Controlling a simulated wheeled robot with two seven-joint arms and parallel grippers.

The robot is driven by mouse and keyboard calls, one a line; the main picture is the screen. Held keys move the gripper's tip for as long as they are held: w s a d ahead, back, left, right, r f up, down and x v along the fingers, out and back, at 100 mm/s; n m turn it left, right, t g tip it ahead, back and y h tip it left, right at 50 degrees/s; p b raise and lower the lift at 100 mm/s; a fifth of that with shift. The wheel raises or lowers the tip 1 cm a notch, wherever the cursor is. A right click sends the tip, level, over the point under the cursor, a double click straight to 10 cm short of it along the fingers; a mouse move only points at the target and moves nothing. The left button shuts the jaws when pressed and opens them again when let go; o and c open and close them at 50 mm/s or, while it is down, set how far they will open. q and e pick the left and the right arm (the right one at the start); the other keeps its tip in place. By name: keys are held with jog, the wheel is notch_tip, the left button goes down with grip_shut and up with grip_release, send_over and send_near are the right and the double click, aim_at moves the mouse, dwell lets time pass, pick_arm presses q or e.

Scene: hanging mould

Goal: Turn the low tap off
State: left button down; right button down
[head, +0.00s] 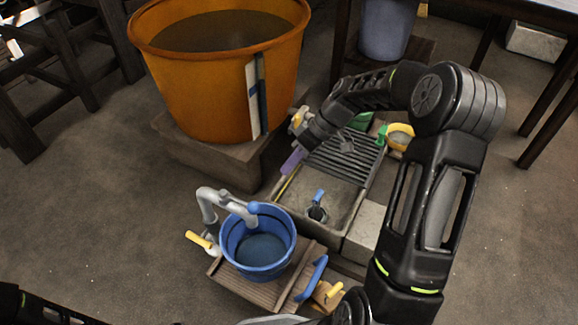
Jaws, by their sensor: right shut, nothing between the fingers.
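A grey bent tap pipe (207,203) rises at the left of the blue bucket (232,250), its spout over the bucket's rim. A yellow lever (198,239) sits at its low left end. Another small yellow-and-grey fitting (297,119) is beside the orange tub, close to my right wrist; I cannot tell if it is a tap. My right gripper (296,155) reaches in from the right, above the upper left edge of the sink. It is shut and empty, apart from the yellow lever. My left gripper is out of view; only part of that arm shows at bottom left.
The big orange tub (205,85) stands on a wooden block (205,160). A stone sink (340,205) with a ribbed drainboard lies under my right arm. The bucket holds water and stands on a wooden board (240,285). Bare floor lies to the left.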

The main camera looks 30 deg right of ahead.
aim_at(239, 201)
jog(key=a+f+b, duration=0.4)
jog(key=a+f, duration=0.3)
jog(key=shift+a, duration=0.3)
